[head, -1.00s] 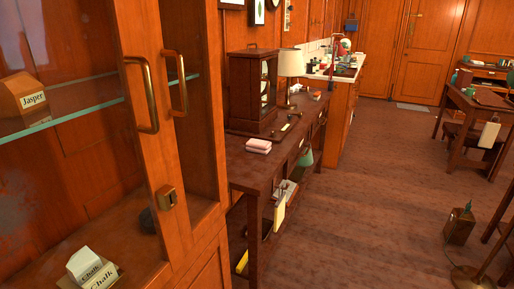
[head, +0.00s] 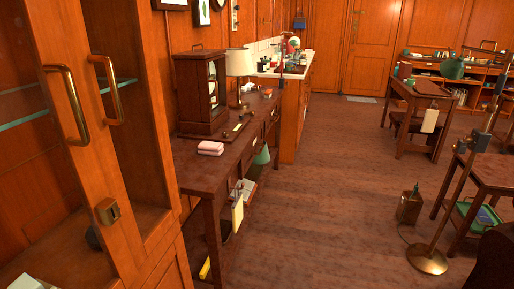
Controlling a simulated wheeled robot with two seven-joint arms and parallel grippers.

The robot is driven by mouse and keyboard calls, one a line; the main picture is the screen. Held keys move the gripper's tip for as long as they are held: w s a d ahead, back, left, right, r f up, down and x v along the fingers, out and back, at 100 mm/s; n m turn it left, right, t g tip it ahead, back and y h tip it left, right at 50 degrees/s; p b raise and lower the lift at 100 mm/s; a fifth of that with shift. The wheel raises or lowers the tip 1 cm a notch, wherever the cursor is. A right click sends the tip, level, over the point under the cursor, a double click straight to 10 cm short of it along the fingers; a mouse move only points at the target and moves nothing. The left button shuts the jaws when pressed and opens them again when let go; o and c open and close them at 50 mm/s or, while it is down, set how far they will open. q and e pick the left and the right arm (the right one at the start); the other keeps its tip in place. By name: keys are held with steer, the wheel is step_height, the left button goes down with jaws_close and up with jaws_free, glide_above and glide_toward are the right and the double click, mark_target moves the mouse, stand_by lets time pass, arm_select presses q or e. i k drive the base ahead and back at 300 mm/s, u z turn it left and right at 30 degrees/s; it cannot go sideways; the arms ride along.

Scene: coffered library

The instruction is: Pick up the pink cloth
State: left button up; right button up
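A small pink folded block, which looks like the pink cloth (head: 210,148), lies near the front left part of the long dark side table (head: 196,178). It sits in front of the wooden glazed case and looks pale on top; its folds are too small to make out. Neither of my grippers is in view.
A cabinet with brass handles (head: 66,104) stands close on the left. On the side table are a glazed case (head: 199,95) and a lamp (head: 240,63). A floor lamp base (head: 427,259) and a small table (head: 490,172) stand right. The middle floor is clear.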

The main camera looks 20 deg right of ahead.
mark_target(207, 148)
steer(key=z, duration=1.55)
steer(key=i, duration=3)
steer(key=u, duration=2.9)
